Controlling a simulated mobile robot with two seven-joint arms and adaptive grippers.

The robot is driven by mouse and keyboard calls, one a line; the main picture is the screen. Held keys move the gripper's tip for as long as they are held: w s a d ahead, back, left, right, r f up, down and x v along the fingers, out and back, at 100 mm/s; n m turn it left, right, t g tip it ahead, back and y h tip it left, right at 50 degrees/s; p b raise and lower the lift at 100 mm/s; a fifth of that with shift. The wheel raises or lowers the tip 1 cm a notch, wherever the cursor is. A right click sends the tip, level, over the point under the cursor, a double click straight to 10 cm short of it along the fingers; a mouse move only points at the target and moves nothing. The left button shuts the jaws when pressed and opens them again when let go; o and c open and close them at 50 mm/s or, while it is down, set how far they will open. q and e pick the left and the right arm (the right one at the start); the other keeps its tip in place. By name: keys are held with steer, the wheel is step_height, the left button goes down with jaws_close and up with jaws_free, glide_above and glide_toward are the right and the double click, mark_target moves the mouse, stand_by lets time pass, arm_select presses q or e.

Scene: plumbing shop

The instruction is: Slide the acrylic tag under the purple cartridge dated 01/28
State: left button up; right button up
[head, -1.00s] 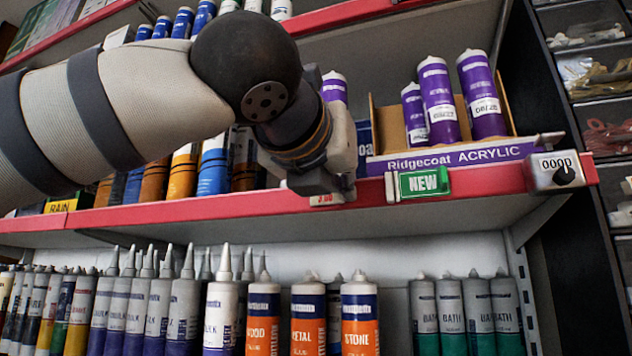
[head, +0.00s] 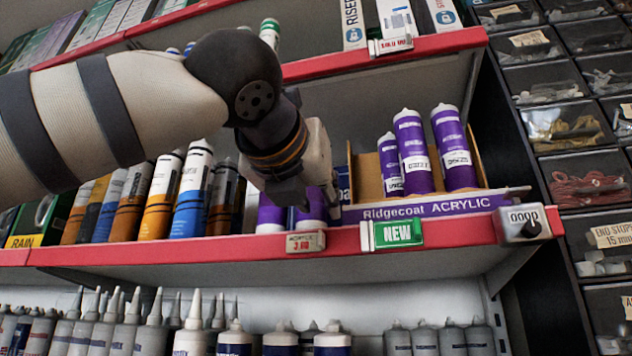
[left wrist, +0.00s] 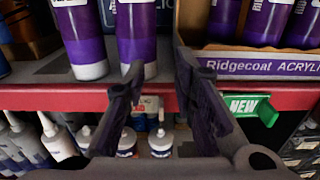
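The small acrylic price tag (head: 306,242), reading 3.60, sits on the red shelf edge; it also shows between my fingers in the left wrist view (left wrist: 150,104). Two purple cartridges (head: 271,216) (head: 311,216) stand on the shelf behind it, partly hidden by my gripper. Three more purple cartridges (head: 391,168) (head: 413,155) (head: 454,150) stand in the Ridgecoat ACRYLIC box (head: 430,206). Their date labels are too small to read surely. My left gripper (head: 312,200) is above and in front of the tag; the left wrist view shows its fingers (left wrist: 160,68) apart and empty. My right gripper is out of view.
A green NEW sign (head: 398,233) and a grey dial counter (head: 524,224) are fixed along the red shelf edge (head: 450,231). Orange and blue cartridges (head: 192,190) crowd the shelf at left. Parts drawers (head: 565,130) stand at right. More cartridges fill the shelf below.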

arm_select(q)
step_height(320, 180, up, 6)
steer(key=shift+d+f, duration=0.1)
stand_by(0.5)
